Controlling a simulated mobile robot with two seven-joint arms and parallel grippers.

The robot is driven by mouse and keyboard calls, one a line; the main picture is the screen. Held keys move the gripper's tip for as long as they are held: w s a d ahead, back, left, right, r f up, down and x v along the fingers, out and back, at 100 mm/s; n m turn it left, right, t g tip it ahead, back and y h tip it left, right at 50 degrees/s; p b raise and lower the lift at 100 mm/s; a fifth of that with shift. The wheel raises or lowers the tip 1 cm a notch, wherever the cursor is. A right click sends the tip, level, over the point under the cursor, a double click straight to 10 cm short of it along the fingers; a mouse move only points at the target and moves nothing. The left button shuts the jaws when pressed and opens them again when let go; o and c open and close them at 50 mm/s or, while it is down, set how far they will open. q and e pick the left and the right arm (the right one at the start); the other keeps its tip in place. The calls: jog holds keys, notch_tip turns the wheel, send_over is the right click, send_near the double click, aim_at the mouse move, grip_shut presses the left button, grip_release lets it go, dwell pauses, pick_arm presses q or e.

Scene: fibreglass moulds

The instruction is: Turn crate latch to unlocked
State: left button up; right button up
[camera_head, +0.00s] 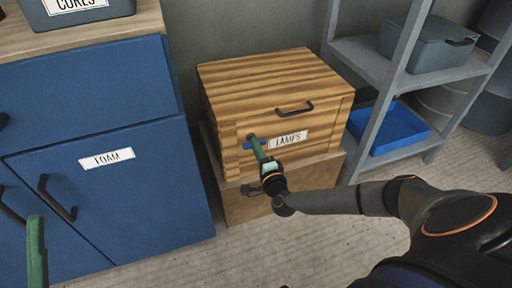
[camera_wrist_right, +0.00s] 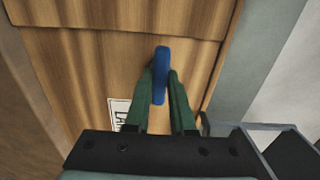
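The wooden crate (camera_head: 228,100) with the LAMPS label (camera_head: 289,139) stands in the middle of the head view. Its blue latch (camera_head: 246,146) is on the front face, left of the label, mostly hidden by my right gripper (camera_head: 252,140). In the right wrist view the latch (camera_wrist_right: 160,62) is a blue bar between the two green fingertips (camera_wrist_right: 162,76), which close in on both its sides. The bar runs roughly along the label's long direction. My left gripper (camera_head: 37,250) shows only as a green finger at the lower left, away from the crate.
A brown box (camera_head: 243,207) is under the crate. A blue cabinet (camera_head: 150,190) marked FOAM stands to the left. A grey shelf (camera_head: 395,75) with a blue tray (camera_head: 395,140) stands to the right. The crate has a dark handle (camera_head: 294,109).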

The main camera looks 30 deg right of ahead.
grip_shut()
pick_arm(q)
jog(key=shift+r, duration=0.1)
notch_tip(320, 180, up, 10)
jog(key=a+p, duration=0.1)
jog(key=p, duration=0.8)
jog(key=shift+s+m+t+p, duration=0.25)
jog(key=shift+m+t+p, duration=0.15)
pick_arm(e)
jog(key=n, duration=1.7)
jog(key=shift+a+f+n, duration=0.1)
jog(key=shift+n, duration=0.3)
pick_arm(q)
jog(key=shift+r, duration=0.1)
pick_arm(e)
jog(key=o, duration=0.5)
grip_release()
